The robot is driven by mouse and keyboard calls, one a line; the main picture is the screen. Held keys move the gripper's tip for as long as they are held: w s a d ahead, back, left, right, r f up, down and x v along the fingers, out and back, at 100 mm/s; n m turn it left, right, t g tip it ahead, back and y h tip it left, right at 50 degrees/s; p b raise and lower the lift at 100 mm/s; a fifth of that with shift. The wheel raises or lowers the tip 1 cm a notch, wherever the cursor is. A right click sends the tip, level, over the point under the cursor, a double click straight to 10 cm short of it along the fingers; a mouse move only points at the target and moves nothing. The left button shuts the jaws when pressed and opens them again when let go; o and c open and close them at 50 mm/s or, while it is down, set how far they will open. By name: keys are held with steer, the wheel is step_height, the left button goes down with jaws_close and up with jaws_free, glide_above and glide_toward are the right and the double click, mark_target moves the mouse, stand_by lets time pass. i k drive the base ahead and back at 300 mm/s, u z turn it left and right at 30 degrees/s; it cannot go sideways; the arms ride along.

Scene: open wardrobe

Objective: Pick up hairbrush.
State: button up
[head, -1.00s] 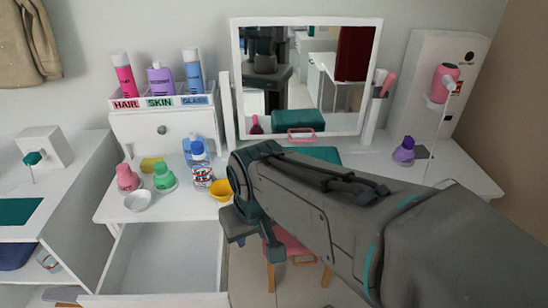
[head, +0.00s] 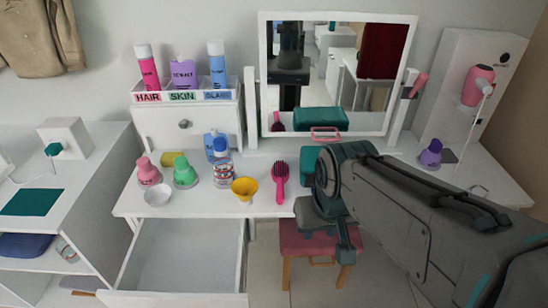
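A pink hairbrush (head: 280,183) with a dark bristle pad lies on the white vanity top in the head view, near its front edge. Its bristle end points to the mirror and its handle to the front. It is fully visible. My gripper (head: 338,238) hangs at the end of my grey arm, to the right of the hairbrush and nearer the front, above a pink stool. It is apart from the hairbrush. Its fingers are partly hidden and seen at an angle, so I cannot tell whether they are apart.
A yellow bowl (head: 244,189) stands just left of the hairbrush, with several bottles beyond it. A mirror (head: 334,75) stands behind. A teal case (head: 345,151) is partly behind my arm. An open drawer (head: 182,262) juts out at left. The pink stool (head: 304,243) is below.

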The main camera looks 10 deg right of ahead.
mark_target(280, 171)
steer(key=u, duration=0.55)
steer(key=k, duration=1.3)
steer(key=z, duration=0.05)
steer(key=i, duration=0.6)
steer(key=z, duration=0.7)
steer(key=i, duration=1.15)
steer(key=u, duration=0.5)
